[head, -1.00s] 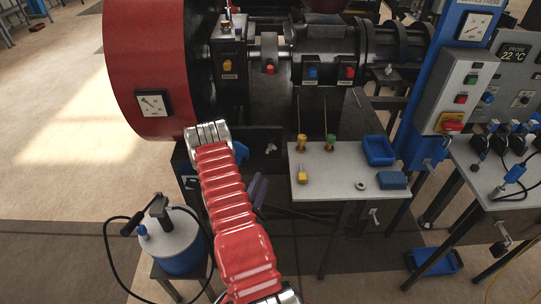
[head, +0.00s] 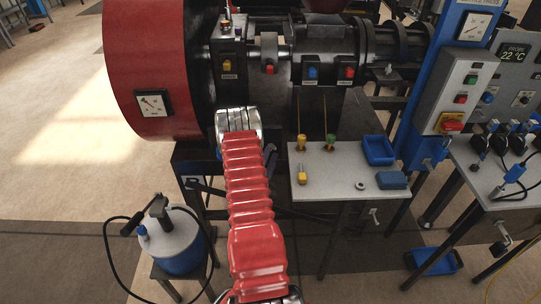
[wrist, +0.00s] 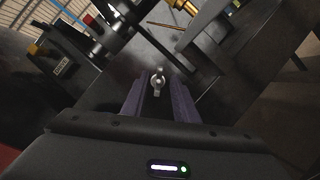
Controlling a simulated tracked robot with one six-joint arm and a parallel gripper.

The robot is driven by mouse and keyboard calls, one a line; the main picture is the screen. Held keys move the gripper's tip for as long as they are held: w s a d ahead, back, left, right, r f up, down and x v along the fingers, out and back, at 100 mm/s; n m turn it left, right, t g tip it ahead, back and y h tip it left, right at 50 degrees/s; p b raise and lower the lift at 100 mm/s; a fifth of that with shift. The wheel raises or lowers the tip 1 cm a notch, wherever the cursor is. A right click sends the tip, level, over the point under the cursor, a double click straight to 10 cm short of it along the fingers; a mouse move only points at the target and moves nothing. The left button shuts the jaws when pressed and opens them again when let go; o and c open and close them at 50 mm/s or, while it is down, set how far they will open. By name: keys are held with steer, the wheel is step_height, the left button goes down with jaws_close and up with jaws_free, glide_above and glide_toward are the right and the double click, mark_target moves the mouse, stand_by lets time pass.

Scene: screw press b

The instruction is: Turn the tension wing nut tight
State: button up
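In the wrist view a small silver wing nut (wrist: 158,82) stands on a dark face, between and beyond the two purple fingers of my gripper (wrist: 159,92). The fingers are apart, with a gap on both sides of the nut, and nothing is held. I cannot tell how deep the nut is between the fingers. In the head view my red arm hides most of my gripper, and one dark finger (head: 268,157) shows at its right. The wing nut is hidden there.
A grey side table (head: 340,180) with a blue tray (head: 378,150), a blue block (head: 391,180) and small yellow and green parts stands right of my arm. A big red wheel cover (head: 150,60) is at the left. A blue-white canister (head: 178,245) stands below it.

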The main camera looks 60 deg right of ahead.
steer(key=shift+x, duration=0.75)
steer(key=shift+c, duration=0.4)
jaws_close()
steer(key=shift+a, duration=0.1)
